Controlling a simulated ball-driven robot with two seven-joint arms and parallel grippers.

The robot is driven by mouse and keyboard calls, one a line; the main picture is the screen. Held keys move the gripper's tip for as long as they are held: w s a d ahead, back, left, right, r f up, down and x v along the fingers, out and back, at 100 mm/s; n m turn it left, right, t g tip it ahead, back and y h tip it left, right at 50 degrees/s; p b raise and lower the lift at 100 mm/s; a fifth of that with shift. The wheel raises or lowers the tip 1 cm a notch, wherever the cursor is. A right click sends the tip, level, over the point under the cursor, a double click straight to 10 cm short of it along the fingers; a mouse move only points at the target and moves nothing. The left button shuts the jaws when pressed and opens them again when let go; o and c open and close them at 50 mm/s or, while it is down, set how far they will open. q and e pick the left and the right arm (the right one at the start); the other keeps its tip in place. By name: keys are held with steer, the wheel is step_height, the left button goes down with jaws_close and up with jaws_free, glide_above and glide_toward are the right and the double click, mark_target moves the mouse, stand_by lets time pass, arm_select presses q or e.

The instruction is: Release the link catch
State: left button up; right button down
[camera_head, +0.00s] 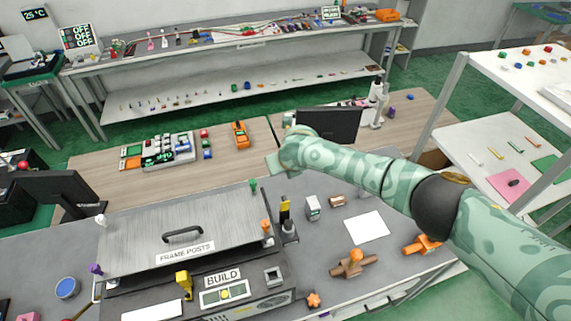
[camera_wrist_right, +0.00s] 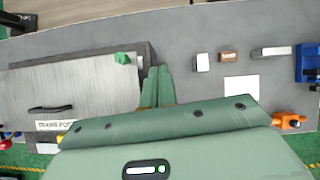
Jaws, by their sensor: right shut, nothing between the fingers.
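No part is labelled as the link catch, and I cannot tell which one it is. A grey panel marked FRAME POSTS (camera_head: 140,235) has a black handle (camera_head: 183,235) and coloured knobs at its corners. Its green knob (camera_head: 252,184) stands at the far right corner and also shows in the wrist view (camera_wrist_right: 122,58), left of my fingers. The orange knob (camera_head: 266,225) is at the near right corner. A black upright with a yellow part (camera_head: 285,213) stands beside the panel. My right gripper (camera_wrist_right: 158,72) is shut and empty above the panel's right edge. My left gripper is not in view.
A BUILD unit (camera_head: 224,296) with a small display sits in front of the panel. A white sheet (camera_head: 367,227), a white block (camera_head: 312,207), a brown block (camera_head: 336,201) and a brown fixture (camera_head: 352,264) lie to the right. Grey bench surface is free between them.

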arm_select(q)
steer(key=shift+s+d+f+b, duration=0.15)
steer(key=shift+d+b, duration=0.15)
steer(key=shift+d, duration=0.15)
arm_select(e)
step_height(320, 180, up, 2)
steer(key=shift+r, duration=0.15)
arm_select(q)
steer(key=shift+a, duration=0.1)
arm_select(e)
steer(key=shift+w+a, duration=0.1)
steer(key=shift+w, duration=0.05)
